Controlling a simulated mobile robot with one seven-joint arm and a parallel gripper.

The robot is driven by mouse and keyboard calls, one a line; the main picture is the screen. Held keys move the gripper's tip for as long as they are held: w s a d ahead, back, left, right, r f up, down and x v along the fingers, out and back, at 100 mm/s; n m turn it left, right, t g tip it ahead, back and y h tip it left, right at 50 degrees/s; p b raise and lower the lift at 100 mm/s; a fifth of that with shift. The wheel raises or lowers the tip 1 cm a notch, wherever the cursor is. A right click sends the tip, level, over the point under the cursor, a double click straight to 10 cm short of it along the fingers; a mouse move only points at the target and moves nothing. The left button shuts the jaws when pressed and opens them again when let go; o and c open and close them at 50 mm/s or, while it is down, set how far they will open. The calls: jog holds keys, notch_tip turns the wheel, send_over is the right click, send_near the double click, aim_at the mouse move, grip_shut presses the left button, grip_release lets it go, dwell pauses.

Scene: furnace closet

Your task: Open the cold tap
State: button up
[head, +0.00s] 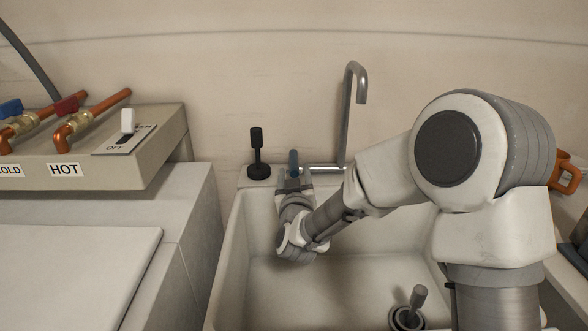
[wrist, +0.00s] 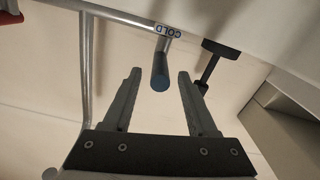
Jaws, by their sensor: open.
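The cold tap lever (wrist: 160,72) has a blue round end and hangs from the tap body beside a "COLD" label (wrist: 167,31) in the wrist view. It lies between the two fingers of my gripper (wrist: 159,75), which is open with a gap on both sides. In the head view the blue lever (head: 293,163) stands at the sink's back rim, left of the grey spout (head: 346,115). My gripper (head: 294,183) is just at it there, its fingers partly hidden by my wrist.
The white sink (head: 226,255) lies below my arm, with a drain plug (head: 410,305). At left are "HOT" (head: 64,170) pipe valves on a ledge.

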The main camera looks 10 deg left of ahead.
aim_at(294, 166)
jog(key=shift+x, duration=1.8)
grip_shut()
